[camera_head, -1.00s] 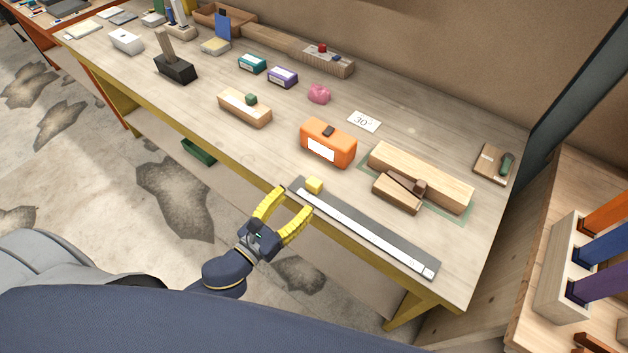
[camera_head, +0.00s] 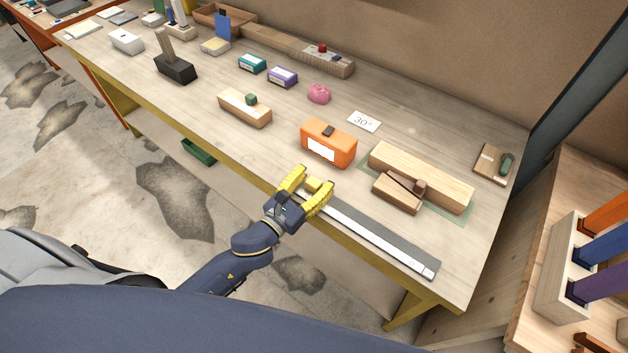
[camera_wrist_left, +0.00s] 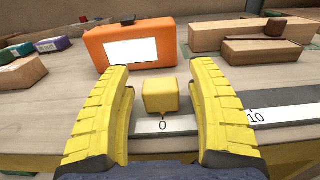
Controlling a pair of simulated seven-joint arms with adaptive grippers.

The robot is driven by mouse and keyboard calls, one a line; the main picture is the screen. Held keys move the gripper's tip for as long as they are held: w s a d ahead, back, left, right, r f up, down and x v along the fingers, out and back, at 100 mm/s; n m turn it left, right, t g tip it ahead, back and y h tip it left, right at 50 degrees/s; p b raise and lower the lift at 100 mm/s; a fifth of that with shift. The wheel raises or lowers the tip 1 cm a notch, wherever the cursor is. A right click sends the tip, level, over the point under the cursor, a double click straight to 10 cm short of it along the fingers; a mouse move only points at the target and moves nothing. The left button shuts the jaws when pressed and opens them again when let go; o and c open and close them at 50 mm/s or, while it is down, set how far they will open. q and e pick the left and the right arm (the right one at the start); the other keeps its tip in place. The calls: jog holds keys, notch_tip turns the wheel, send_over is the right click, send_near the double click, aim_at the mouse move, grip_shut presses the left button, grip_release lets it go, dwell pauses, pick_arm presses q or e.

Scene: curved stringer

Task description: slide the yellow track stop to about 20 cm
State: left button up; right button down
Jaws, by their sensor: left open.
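The yellow track stop (camera_head: 313,185) is a small cube at the left end of the track (camera_head: 375,234), a grey strip with a white scale along the bench's front edge. In the left wrist view the stop (camera_wrist_left: 160,96) stands just behind the 0 mark, and a 10 mark shows to its right. My left gripper (camera_head: 318,181) is open, its yellow fingers on either side of the stop. The left wrist view shows a gap between the stop and each finger (camera_wrist_left: 163,80). My right gripper is not in view.
An orange box (camera_head: 328,145) stands behind the stop. A long wooden block (camera_head: 420,178) and a smaller block (camera_head: 397,193) lie behind the track's middle. A card reading 30 (camera_head: 364,121) lies farther back. The track surface right of the stop looks clear.

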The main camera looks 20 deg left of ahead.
pick_arm(q)
jog(key=shift+o, duration=0.2)
grip_shut()
dwell(0.3)
